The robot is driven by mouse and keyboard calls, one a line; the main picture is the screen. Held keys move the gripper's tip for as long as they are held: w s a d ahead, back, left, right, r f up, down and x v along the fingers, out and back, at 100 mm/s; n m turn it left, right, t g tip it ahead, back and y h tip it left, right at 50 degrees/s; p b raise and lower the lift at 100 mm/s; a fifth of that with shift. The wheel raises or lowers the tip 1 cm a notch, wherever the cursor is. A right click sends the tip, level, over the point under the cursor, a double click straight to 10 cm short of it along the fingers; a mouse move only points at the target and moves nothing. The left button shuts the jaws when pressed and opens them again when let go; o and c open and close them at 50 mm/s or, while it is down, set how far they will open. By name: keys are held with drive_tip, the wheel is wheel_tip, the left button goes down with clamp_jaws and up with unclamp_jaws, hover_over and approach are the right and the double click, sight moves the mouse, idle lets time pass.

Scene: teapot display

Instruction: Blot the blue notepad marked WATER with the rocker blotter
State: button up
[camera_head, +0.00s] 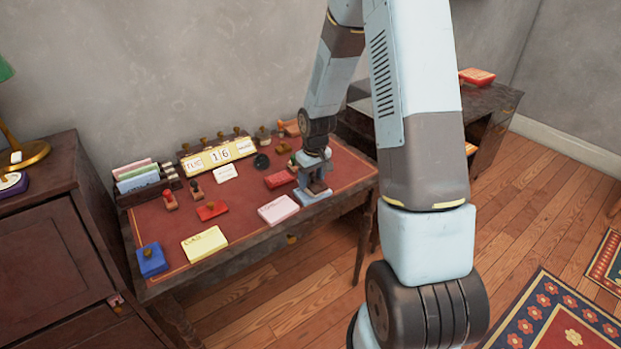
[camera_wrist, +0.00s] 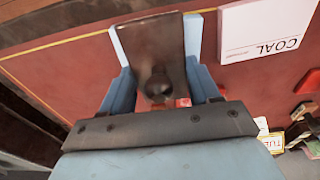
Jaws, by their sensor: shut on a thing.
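My gripper (camera_head: 314,176) is over the right front part of the desk, shut on the rocker blotter (camera_wrist: 150,45). The blotter is dark brown with a round knob (camera_wrist: 157,85), and it sits between the two light blue fingers in the wrist view.
A yellow notepad (camera_head: 204,244) and dark blue block (camera_head: 152,261) lie farther left. A calendar rack (camera_head: 217,155) and letter holder (camera_head: 137,178) stand behind.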

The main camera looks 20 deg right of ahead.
drive_tip(key=shift+f, duration=0.25)
idle(0.4)
drive_tip(key=shift+w+a+g+h, duration=0.1)
drive_tip(key=shift+w+g+h, duration=0.15)
drive_tip(key=shift+g, duration=0.35)
drive_tip(key=shift+w+a+g+h, duration=0.1)
drive_tip(key=shift+w+g+h, duration=0.1)
drive_tip(key=shift+g, duration=0.4)
drive_tip(key=shift+s+d+t+y, duration=0.15)
drive_tip(key=shift+s+t+y, duration=0.35)
drive_tip(key=shift+t, duration=0.7)
drive_tip(key=shift+s+f, duration=0.1)
drive_tip(key=shift+s+d, duration=0.1)
drive_tip(key=shift+s+d+r+t+y, duration=0.1)
drive_tip(key=shift+s+t+y, duration=0.1)
drive_tip(key=shift+t, duration=0.35)
drive_tip(key=shift+s+r+t+y, duration=0.1)
drive_tip(key=shift+t+y, duration=0.05)
drive_tip(key=shift+t, duration=0.4)
